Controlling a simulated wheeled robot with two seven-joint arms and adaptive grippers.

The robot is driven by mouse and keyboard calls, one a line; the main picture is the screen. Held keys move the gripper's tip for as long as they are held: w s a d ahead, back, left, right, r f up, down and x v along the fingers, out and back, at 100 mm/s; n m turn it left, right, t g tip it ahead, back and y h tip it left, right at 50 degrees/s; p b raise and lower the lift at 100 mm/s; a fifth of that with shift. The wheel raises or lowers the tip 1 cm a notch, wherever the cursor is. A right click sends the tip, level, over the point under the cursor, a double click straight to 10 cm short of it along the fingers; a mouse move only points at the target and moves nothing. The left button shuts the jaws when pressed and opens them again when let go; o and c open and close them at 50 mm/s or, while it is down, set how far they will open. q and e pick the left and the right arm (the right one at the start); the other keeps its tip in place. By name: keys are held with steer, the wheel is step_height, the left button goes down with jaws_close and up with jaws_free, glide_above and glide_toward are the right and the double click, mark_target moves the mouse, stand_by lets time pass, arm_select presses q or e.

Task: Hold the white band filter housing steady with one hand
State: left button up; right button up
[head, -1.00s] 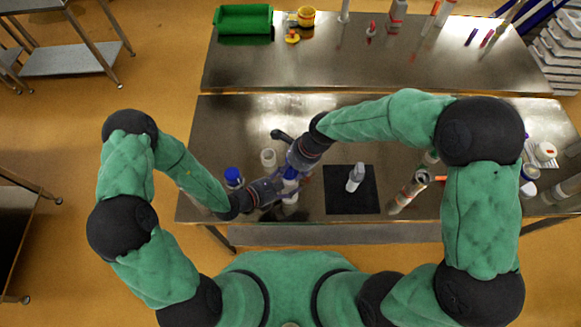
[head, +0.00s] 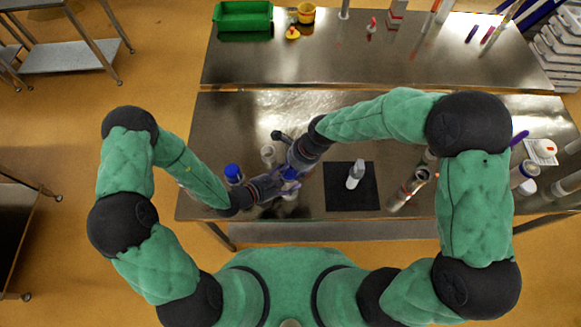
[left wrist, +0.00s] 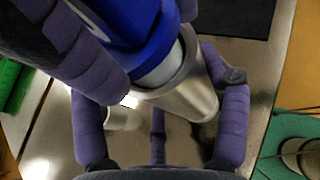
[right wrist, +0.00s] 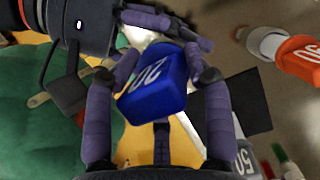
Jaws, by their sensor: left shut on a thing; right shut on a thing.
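A steel cylindrical housing (left wrist: 190,98) with a pale band below its blue cap (left wrist: 130,25) shows in the left wrist view. My left gripper (head: 279,187) is shut around this housing near the band. The cap, marked "20", also shows in the right wrist view (right wrist: 155,88), between the fingers of my right gripper (head: 293,172), which is shut on it. The two grippers are close together, at the left part of the near table. The fingers hide much of the housing, and I cannot tell whether its base touches the table.
A blue-topped item (head: 233,173) and a pale cup (head: 268,155) are near my left gripper. The far table (head: 300,65) holds a green bin (head: 243,16).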

arm_select(q)
steer(key=shift+f, duration=0.1)
arm_select(e)
steer(key=shift+f, duration=0.2)
steer(key=o, duration=1.6)
steer(key=v, duration=1.2)
arm_select(q)
steer(key=o, duration=1.4)
steer(key=shift+o, duration=0.2)
